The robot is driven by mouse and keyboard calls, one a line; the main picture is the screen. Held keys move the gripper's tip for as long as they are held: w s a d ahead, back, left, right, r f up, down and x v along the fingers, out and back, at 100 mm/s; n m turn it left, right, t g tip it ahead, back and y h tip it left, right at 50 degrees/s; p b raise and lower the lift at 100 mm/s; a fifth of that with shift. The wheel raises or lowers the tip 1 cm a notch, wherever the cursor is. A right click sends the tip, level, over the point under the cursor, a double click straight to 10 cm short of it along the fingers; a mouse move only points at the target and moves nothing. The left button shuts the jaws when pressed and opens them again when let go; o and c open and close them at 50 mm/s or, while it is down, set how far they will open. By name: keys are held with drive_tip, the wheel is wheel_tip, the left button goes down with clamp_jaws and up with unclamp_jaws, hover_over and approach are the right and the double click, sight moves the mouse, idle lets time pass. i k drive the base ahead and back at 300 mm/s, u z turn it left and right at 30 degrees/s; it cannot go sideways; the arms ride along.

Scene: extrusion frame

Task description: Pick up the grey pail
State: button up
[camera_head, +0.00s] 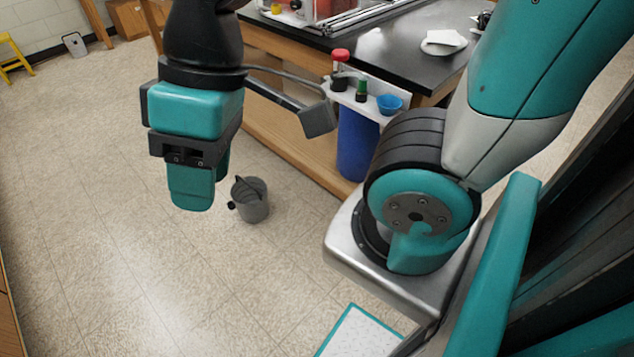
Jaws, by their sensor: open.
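The grey pail (253,207) stands upright on the tiled floor, left of the middle of the view. Its dark handle shows across its top, and a small black piece sticks out at its left side. My gripper (200,188) points down at the left of the pail in the picture and appears to be well above the floor, apart from the pail. Its fingers overlap in this view, and nothing shows between them.
A wooden bench with a black top (425,70) stands behind. A blue bin (357,145) and a white shelf with bottles and a blue bowl (389,103) are at its side. Another grey container (74,45) and a yellow stool (14,58) are far left. The left floor is clear.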

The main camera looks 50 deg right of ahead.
sight(248, 194)
drive_tip(key=z, duration=0.75)
drive_tip(key=k, duration=0.35)
drive_tip(key=u, duration=1.2)
drive_tip(key=i, duration=2.2)
drive_tip(key=z, duration=0.95)
drive_tip(key=i, duration=0.65)
drive_tip(key=z, duration=0.5)
